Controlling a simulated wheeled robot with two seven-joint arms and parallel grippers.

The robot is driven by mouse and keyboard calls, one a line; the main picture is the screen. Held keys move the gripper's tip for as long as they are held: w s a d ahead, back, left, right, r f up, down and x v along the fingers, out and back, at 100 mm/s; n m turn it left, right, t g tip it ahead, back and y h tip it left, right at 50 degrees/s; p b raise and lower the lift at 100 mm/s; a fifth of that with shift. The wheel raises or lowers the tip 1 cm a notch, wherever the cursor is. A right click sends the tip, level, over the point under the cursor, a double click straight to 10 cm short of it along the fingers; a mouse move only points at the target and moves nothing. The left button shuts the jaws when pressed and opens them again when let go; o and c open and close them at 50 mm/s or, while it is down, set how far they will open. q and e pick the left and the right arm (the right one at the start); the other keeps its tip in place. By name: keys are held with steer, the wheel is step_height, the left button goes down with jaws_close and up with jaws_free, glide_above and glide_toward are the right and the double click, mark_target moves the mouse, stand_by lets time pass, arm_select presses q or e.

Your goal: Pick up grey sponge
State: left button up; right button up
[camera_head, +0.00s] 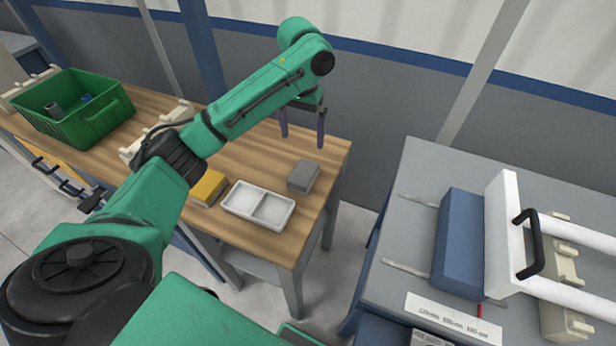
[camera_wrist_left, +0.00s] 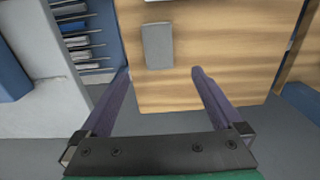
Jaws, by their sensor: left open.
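The grey sponge (camera_head: 303,176) is a small block lying on the wooden table, near its right edge. In the left wrist view the sponge (camera_wrist_left: 158,46) lies ahead of the fingers, between their lines and nearer the left one. My left gripper (camera_head: 302,132) is open and empty, above the table's far right corner, with its fingers pointing down and apart from the sponge. In the left wrist view the left gripper's fingertips (camera_wrist_left: 160,72) are spread wide with nothing between them. My right gripper is not in view.
A white two-compartment tray (camera_head: 258,205) and a yellow sponge (camera_head: 208,188) lie beside the grey one on the wooden table (camera_head: 232,156). A green crate (camera_head: 75,108) with small parts stands at the far left. A grey workbench (camera_head: 415,215) with a blue block (camera_head: 457,243) stands right, across a gap.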

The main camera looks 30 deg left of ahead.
mark_target(303, 172)
arm_select(q)
step_height(303, 172, down, 14)
steer(key=shift+s+d+f+p, duration=0.15)
steer(key=shift+f+p, duration=0.1)
steer(key=shift+p, duration=0.6)
steer(key=c, duration=1.3)
